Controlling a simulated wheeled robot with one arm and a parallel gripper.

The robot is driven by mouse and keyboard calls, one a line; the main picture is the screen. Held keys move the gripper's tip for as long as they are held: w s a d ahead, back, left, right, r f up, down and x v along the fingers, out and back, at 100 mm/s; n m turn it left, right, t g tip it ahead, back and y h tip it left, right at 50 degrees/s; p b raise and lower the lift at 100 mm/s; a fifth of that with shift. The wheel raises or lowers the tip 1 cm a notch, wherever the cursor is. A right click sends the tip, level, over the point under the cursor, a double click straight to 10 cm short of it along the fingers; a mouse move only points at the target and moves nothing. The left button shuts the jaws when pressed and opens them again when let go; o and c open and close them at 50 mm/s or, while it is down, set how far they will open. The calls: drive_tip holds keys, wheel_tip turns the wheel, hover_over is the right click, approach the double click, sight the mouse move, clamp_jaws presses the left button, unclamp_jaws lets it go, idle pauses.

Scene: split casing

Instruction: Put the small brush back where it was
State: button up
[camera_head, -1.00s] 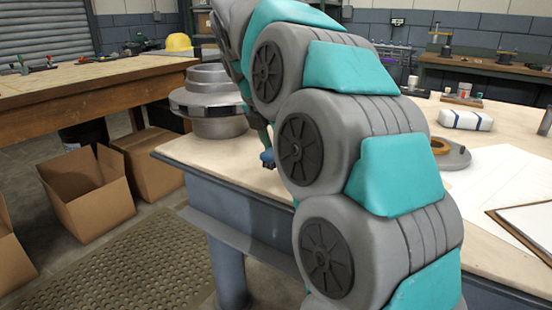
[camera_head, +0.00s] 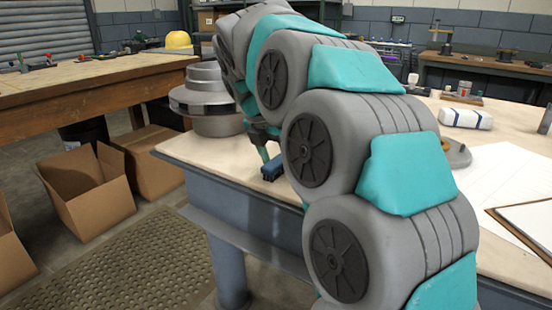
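The small brush (camera_head: 273,169) appears as a dark blue block with what look like bristles on its underside. It is over the near left edge of the light workbench top (camera_head: 205,150), close to the surface; I cannot tell whether it touches. My gripper (camera_head: 264,150) is just above it, with a teal finger reaching down to the brush. The gripper appears shut on the brush, since the two shift together. My arm hides the other finger and the brush's right end.
A grey stepped metal casing part (camera_head: 212,105) stands behind and left of the gripper. To the right are a white and blue roll (camera_head: 466,119), a paper sheet (camera_head: 490,175) and a clipboard (camera_head: 530,222). Open cardboard boxes (camera_head: 95,205) stand on the floor at left.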

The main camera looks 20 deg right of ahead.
drive_tip(key=shift+o, duration=0.5)
drive_tip(key=shift+r, duration=0.1)
drive_tip(key=shift+r, duration=0.2)
drive_tip(key=v, duration=1.1)
drive_tip(key=shift+a+r, duration=0.2)
drive_tip(key=shift+r, duration=0.15)
drive_tip(key=shift+s, duration=0.15)
drive_tip(key=s+a+f+m+g+y, duration=0.1)
drive_tip(key=s+a+f+m+g, duration=0.1)
drive_tip(key=s+f+m, duration=1)
drive_tip(key=s+a+f+m+g+y, duration=0.2)
drive_tip(key=s+a+f+m, duration=0.2)
drive_tip(key=s+f+m, duration=0.8)
drive_tip(key=s+f, duration=0.6)
drive_tip(key=s, duration=0.1)
drive_tip(key=shift+s+a+f+m+y, duration=0.25)
drive_tip(key=shift+f+m+y, duration=0.05)
drive_tip(key=shift+f+m, duration=0.1)
